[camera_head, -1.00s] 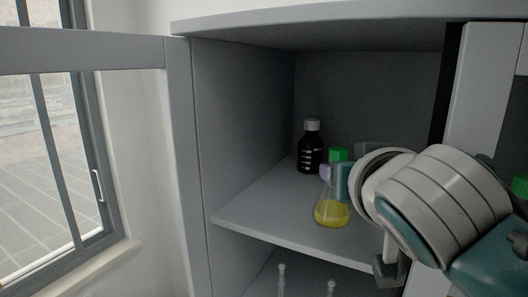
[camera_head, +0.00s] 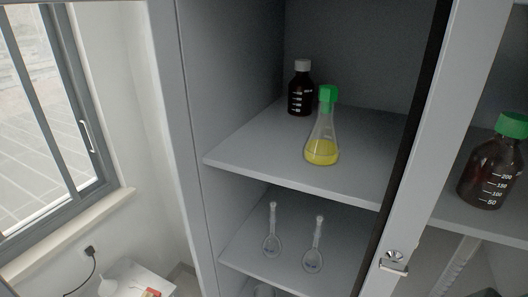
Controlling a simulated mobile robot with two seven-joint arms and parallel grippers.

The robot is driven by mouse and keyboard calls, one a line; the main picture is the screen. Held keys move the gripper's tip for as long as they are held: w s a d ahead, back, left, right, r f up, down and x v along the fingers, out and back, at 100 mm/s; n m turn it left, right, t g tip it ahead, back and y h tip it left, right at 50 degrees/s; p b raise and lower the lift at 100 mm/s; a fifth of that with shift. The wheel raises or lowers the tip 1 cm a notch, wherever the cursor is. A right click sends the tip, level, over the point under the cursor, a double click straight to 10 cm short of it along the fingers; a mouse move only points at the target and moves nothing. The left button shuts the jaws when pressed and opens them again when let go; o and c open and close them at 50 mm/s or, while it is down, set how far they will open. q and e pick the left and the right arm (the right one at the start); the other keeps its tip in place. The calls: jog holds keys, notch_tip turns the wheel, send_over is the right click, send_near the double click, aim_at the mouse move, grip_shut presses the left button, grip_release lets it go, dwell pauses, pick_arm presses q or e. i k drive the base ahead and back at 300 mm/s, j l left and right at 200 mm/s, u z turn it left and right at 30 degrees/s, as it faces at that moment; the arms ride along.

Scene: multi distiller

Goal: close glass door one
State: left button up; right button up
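The open glass door's pale grey upright frame (camera_head: 169,130) stands at the left edge of the cabinet opening. A second grey door frame (camera_head: 432,130) with a metal lock handle (camera_head: 393,264) stands at the right of the opening. It appears closed over the right half. I cannot tell from labels which door is number one. Neither of my grippers shows in the head view.
The open left half has an upper shelf (camera_head: 240,163) with a dark bottle (camera_head: 301,90) and a yellow-filled flask (camera_head: 322,146). Two glass flasks (camera_head: 313,257) stand below. A brown bottle (camera_head: 493,170) is at right. A window (camera_head: 45,120) is at left.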

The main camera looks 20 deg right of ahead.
aim_at(101, 195)
jog(key=j+z, duration=0.35)
jog(key=j, duration=0.2)
jog(key=j+z, duration=0.35)
jog(key=j, duration=0.2)
jog(key=j+z, duration=0.35)
jog(key=j, duration=0.2)
jog(key=k+j+z, duration=0.2)
jog(key=j+z, duration=0.15)
jog(key=j, duration=0.15)
jog(key=i+j+z, duration=0.35)
jog(key=j+z, duration=0.15)
jog(key=i+j+z, duration=0.1)
jog(key=j+z, duration=0.15)
jog(key=j, duration=0.2)
